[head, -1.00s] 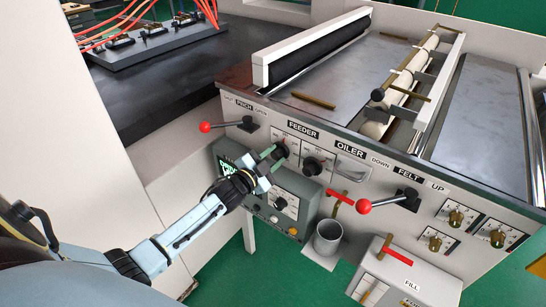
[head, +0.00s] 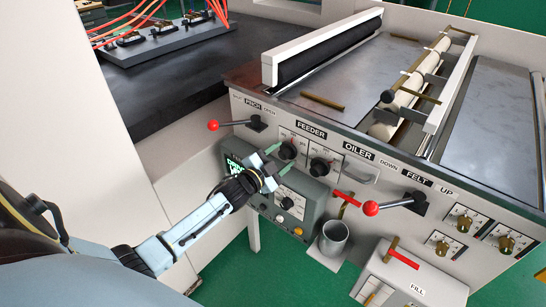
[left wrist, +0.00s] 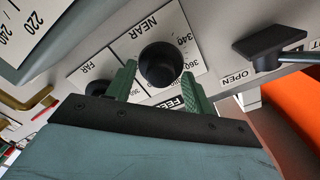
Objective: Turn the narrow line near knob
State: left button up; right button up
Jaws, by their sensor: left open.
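The near knob (head: 288,150) is a round black knob on the white FEEDER plate of the machine front. In the left wrist view the near knob (left wrist: 161,62) sits below the word NEAR, with numbers such as 340 and 360 around it. My left gripper (head: 281,158) is open, its green fingers pointing at this knob. In the left wrist view my left gripper (left wrist: 158,72) has one fingertip on each side of the knob, with gaps showing; contact cannot be told. The far knob (head: 319,167) is beside it and partly hidden in the wrist view. My right gripper is not in view.
The pinch lever (head: 235,124) with a red ball is left of the near knob. A grey-green box (head: 296,189) with a display juts out below. A red-handled valve (head: 346,197), a felt lever (head: 395,204) and a grey cup (head: 334,238) are to the right.

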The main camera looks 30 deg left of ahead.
pick_arm(q)
jog(key=s+a, duration=0.1)
jog(key=s, duration=1.2)
jog(key=shift+a+r+p, duration=0.15)
jog(key=shift+r+p, duration=0.05)
jog(key=shift+p, duration=0.1)
jog(key=shift+s, duration=0.1)
jog(key=s+d+f+n+g+y+b, duration=0.1)
jog(key=s+f+n+g, duration=0.45)
jog(key=f, duration=0.95)
jog(key=s+d+f+g+y+b, duration=0.1)
jog(key=s+f+g, duration=0.2)
jog(key=s+f, duration=0.95)
jog(key=s+d+f+n+g, duration=0.1)
jog(key=s+d+f+g, duration=0.3)
jog(key=s+f, duration=0.5)
jog(key=s+d+f+n+g, duration=0.1)
jog(key=s+d+f+g, duration=0.3)
jog(key=s+f, duration=0.5)
jog(key=s, duration=0.3)
jog(key=shift+s+d+b, duration=0.2)
jog(key=shift+d+b, duration=0.05)
jog(key=shift+b, duration=0.1)
jog(key=shift+c, duration=0.2)
